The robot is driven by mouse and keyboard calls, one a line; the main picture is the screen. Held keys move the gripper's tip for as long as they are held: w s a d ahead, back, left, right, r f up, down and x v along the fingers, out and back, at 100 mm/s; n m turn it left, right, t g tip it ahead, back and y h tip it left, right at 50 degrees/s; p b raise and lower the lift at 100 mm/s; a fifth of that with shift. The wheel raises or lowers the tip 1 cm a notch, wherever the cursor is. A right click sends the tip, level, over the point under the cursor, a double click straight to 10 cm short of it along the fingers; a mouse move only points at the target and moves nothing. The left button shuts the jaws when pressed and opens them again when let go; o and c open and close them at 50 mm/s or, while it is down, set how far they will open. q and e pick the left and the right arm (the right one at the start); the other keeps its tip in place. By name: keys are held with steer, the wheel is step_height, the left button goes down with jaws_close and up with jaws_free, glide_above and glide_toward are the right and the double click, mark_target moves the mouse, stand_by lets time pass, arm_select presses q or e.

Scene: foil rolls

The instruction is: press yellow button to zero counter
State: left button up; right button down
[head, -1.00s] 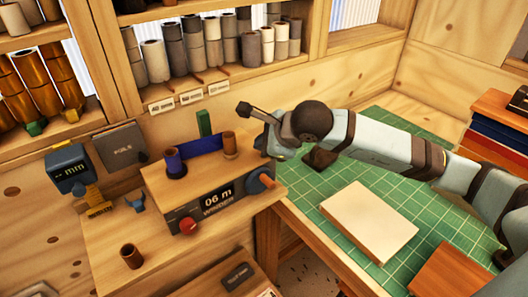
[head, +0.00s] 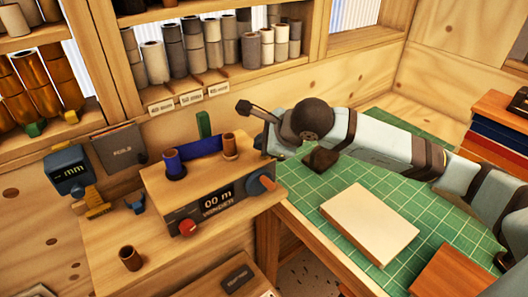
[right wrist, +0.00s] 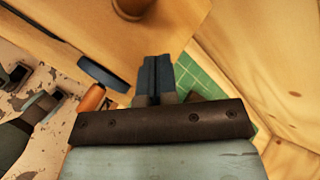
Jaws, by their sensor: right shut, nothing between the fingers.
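The winder box (head: 205,190) stands on the wooden bench and its dark display (head: 217,203) reads "00 m". My right gripper (head: 268,148) is at the box's right end, by the back corner. In the right wrist view its two dark fingers (right wrist: 158,75) are together with nothing between them. I cannot make out the yellow button in either view, and cannot tell whether the fingers touch anything. A dark jointed part at the left edge of the right wrist view may be my left gripper (right wrist: 35,100); its jaws are unclear.
A red knob (head: 187,227) and an orange handle (head: 262,183) stick out of the box. A blue spool (head: 174,165) and a brown core (head: 229,145) stand on top. A cream block (head: 370,224) lies on the green mat (head: 305,190). Rolls fill the shelf behind.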

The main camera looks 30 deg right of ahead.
steer(key=shift+r, duration=0.4)
steer(key=shift+r, duration=0.1)
steer(key=shift+r+p, duration=0.9)
steer(key=shift+r, duration=1.55)
